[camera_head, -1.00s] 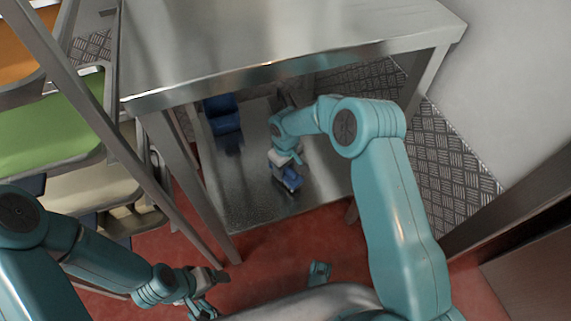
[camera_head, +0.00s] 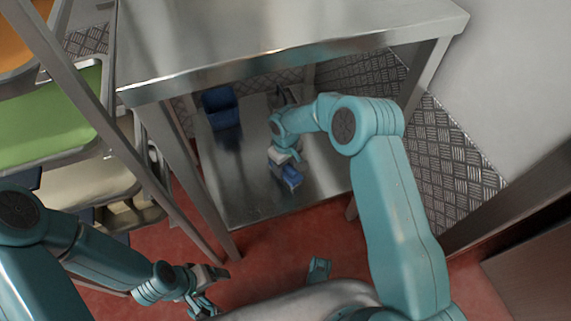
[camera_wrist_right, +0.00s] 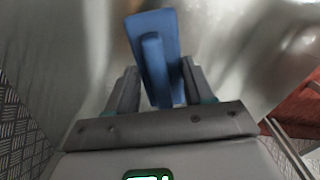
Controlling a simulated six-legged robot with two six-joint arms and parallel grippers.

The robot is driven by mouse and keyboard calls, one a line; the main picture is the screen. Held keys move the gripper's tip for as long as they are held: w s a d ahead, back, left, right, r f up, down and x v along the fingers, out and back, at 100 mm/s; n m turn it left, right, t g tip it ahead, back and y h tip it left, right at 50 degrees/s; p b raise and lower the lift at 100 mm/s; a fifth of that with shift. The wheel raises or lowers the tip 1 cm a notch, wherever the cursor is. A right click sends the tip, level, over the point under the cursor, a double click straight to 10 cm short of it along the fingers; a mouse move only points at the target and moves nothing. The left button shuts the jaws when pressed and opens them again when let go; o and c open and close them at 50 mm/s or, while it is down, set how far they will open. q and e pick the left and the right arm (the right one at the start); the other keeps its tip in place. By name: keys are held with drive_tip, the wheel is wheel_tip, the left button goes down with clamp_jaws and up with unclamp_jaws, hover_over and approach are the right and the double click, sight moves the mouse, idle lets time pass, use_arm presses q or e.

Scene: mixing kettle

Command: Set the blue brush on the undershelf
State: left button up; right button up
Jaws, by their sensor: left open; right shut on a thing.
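The blue brush (camera_head: 291,177) is held by my right gripper (camera_head: 284,162) over the metal undershelf (camera_head: 245,195) of the steel table. In the right wrist view, the brush (camera_wrist_right: 150,24) sits between the two dark fingers of the gripper (camera_wrist_right: 158,78), which are shut on its handle. The undershelf surface (camera_wrist_right: 225,60) lies beyond it. I cannot tell whether the brush touches the shelf. My left gripper (camera_head: 212,285) is open and empty, low over the red floor, in front of the table and apart from it.
A blue container (camera_head: 221,107) stands at the back left of the undershelf. The tabletop (camera_head: 280,30) overhangs the shelf, and table legs (camera_head: 185,170) stand at its corners. A rack with green (camera_head: 50,120) and other trays stands at left. The shelf's front left is bare.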

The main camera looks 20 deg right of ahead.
drive_tip(key=o, duration=1.5)
drive_tip(key=shift+c, duration=0.2)
drive_tip(key=shift+r, duration=0.15)
wheel_tip(320, 180, up, 7)
drive_tip(key=p, duration=0.3)
drive_tip(key=shift+r, duration=0.1)
drive_tip(key=shift+s, duration=0.1)
